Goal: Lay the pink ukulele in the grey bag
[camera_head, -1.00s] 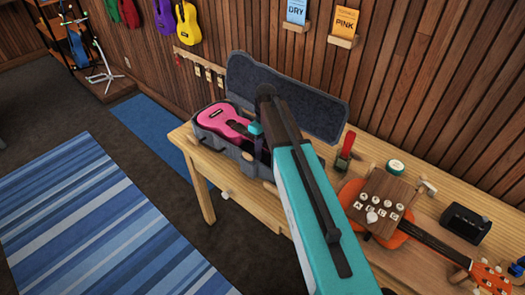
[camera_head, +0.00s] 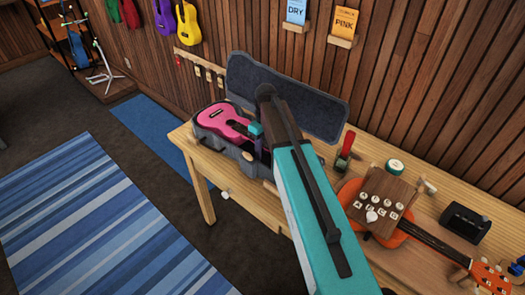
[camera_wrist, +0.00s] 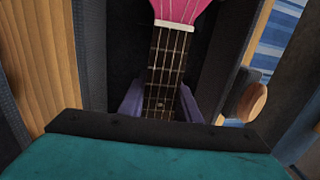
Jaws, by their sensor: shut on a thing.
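The pink ukulele (camera_head: 224,121) lies in the open grey bag (camera_head: 288,93) at the left end of the wooden table, its body at the bag's left end. The bag's lid stands up behind it. My gripper (camera_head: 257,131) reaches into the bag from the right, partly hidden by my arm. In the wrist view, my gripper's purple fingers (camera_wrist: 160,99) are shut around the neck of the pink ukulele (camera_wrist: 178,10), with dark bag lining around it. Whether the ukulele rests fully on the bag's floor cannot be told.
A slatted wall stands behind.

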